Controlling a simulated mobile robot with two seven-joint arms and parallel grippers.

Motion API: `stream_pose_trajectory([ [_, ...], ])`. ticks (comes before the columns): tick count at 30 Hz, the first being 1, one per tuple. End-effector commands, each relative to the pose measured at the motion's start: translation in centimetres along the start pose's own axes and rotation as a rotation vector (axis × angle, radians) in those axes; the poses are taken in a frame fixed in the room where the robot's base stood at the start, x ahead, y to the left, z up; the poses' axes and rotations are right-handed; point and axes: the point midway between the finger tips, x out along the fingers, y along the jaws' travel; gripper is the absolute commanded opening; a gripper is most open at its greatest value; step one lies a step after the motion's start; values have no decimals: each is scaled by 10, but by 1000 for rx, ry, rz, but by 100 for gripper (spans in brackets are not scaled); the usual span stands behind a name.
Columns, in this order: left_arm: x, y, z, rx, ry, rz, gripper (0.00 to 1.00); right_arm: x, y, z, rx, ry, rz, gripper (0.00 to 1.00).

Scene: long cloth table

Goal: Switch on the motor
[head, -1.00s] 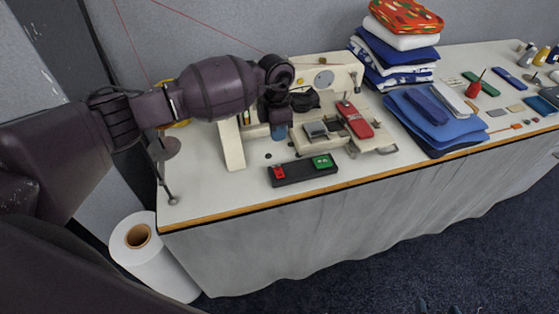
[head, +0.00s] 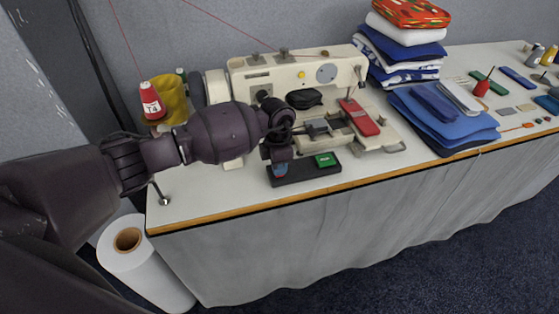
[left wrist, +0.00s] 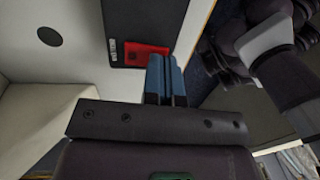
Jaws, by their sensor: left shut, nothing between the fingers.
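The motor switch is a black box (head: 305,172) near the front edge of the table, with a green button (head: 326,160) on its right end. Its red button lies at the left end, hidden by my left gripper in the head view, and shows in the left wrist view as a red square (left wrist: 140,53). My left gripper (head: 281,171) has blue fingertips, shut and empty, over the left end of the box. In the left wrist view the fingertips (left wrist: 164,62) are beside the red button; I cannot tell if they touch. My right gripper is not in view.
A cream sewing machine (head: 300,75) stands behind the box, with a red object (head: 358,117) at its right. Folded blue cloths (head: 440,115) lie further right. A red thread cone (head: 151,101) stands at the left. A white roll (head: 145,265) stands on the floor.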

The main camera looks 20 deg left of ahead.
Motion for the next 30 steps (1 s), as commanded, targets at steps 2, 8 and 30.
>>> stream_pose_trajectory([
  [2,3,0,0,0,0,-1,0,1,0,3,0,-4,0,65],
  [8,2,0,0,0,-1,0,0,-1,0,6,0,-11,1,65],
  [30,7,4,-1,-2,2,0,0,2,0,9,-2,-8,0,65],
])
